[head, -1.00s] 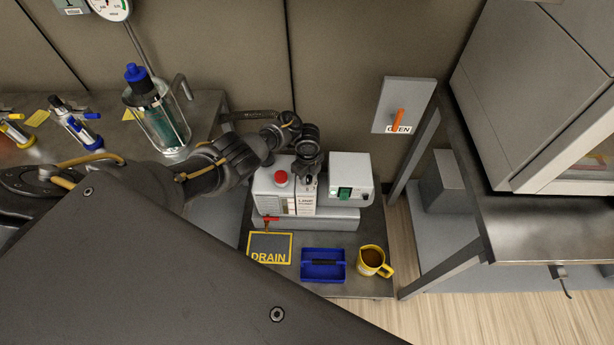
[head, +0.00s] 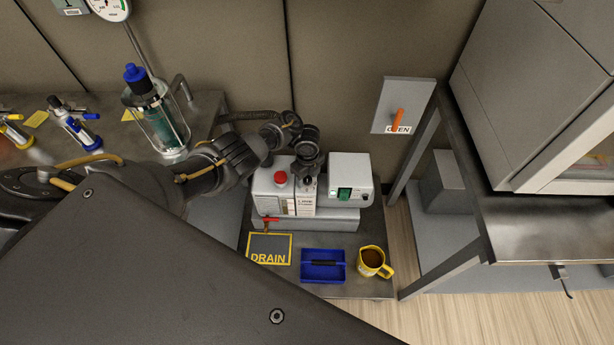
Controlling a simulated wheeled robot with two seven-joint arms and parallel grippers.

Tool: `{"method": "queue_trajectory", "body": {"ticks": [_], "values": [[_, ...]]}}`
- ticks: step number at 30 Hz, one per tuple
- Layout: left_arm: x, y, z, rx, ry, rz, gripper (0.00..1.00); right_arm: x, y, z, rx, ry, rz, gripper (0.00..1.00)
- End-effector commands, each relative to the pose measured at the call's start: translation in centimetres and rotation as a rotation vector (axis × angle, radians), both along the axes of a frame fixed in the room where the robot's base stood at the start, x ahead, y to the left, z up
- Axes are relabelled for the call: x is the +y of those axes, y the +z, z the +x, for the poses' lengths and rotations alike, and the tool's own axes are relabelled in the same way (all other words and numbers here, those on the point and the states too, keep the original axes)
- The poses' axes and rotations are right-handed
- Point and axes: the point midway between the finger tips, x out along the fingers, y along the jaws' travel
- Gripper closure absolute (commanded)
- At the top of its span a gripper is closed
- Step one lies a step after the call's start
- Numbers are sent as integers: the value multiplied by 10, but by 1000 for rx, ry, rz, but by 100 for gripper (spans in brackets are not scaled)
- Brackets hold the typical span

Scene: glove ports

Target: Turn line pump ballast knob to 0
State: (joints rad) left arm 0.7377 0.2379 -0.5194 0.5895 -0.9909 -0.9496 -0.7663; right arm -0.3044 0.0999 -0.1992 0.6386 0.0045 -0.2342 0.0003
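The line pump (head: 266,195) stands on a low grey bench. It has a cream body with a red cap (head: 281,178), a front label and a grey motor end (head: 350,168) with a green switch. My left arm reaches in from the left, and its dark gripper (head: 308,172) points down over the top of the pump, just right of the red cap. The ballast knob cannot be made out; dark parts there hide that spot. I cannot tell whether the fingers touch anything or how wide they are. My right gripper is out of view.
A red-handled drain tap (head: 268,220), a DRAIN plate (head: 269,249), a blue tray (head: 323,266) and a yellow mug (head: 372,262) lie in front of the pump. A ribbed hose (head: 250,115) runs behind. A glass trap (head: 160,125) stands left; an orange-handled OPEN switch (head: 397,119) is on the wall.

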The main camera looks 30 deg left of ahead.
Motion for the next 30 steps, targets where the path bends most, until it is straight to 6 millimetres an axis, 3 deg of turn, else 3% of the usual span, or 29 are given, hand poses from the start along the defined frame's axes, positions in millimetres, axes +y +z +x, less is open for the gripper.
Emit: {"method": "queue_trajectory", "body": {"ticks": [8, 15, 21, 30], "values": [[1, 8, 1, -2, 2, 0, 48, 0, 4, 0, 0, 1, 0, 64], [1, 53, 2, -4, 0, 0, 48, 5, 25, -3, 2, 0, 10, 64], [1, 88, 1, -4, 0, 1, 48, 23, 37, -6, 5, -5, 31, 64], [0, 109, 0, 0, 1, 1, 48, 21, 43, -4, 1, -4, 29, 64]]}}
